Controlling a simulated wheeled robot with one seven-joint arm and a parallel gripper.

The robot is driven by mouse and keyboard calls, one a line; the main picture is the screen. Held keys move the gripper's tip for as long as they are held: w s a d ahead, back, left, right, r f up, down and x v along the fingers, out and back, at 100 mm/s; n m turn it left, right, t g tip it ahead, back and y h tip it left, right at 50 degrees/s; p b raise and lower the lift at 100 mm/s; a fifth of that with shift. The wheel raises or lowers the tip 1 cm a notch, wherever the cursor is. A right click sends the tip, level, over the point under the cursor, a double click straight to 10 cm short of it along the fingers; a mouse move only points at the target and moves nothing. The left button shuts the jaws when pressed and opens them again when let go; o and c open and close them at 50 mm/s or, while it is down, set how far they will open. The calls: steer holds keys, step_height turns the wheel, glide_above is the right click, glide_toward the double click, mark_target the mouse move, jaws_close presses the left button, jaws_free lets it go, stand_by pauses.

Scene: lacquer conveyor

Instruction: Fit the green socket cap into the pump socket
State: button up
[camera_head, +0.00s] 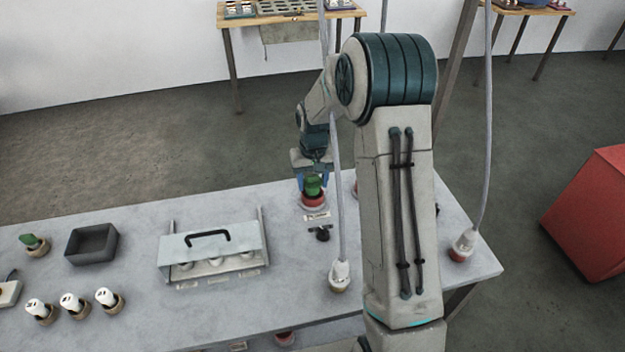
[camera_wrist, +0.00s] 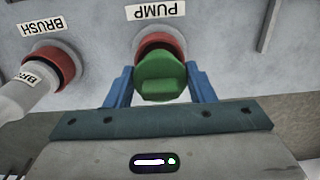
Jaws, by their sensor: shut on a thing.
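The green socket cap (camera_wrist: 160,78) is between the two blue fingers of my gripper (camera_wrist: 160,90), which is shut on it. In the wrist view the cap is in front of the red-rimmed pump socket (camera_wrist: 160,41), under the PUMP label (camera_wrist: 155,11), and covers much of its opening. In the head view the cap (camera_head: 313,186) is at the red pump socket (camera_head: 313,201) near the back edge of the table, with my gripper (camera_head: 312,183) above it. I cannot tell whether the cap is seated or just above the socket.
The BRUSH socket (camera_wrist: 52,66) with a white plug is beside the pump socket. A hinged-handle cover (camera_head: 212,250), a dark tray (camera_head: 92,244), several white plugs (camera_head: 73,305) and another green cap (camera_head: 33,241) are on the table (camera_head: 130,217). Cables hang around my arm.

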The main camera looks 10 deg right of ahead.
steer(key=shift+f+b, duration=0.65)
steer(key=shift+f, duration=0.25)
steer(key=o, duration=1)
steer(key=shift+o, duration=0.2)
step_height(320, 180, up, 14)
steer(key=b, duration=0.1)
steer(key=shift+d, duration=0.1)
steer(key=s+r+t, duration=0.2)
steer(key=s+t, duration=0.1)
steer(key=s, duration=2.4)
steer(key=shift+s+a+r, duration=0.2)
steer(key=shift+s+r, duration=0.15)
steer(key=shift+s, duration=0.05)
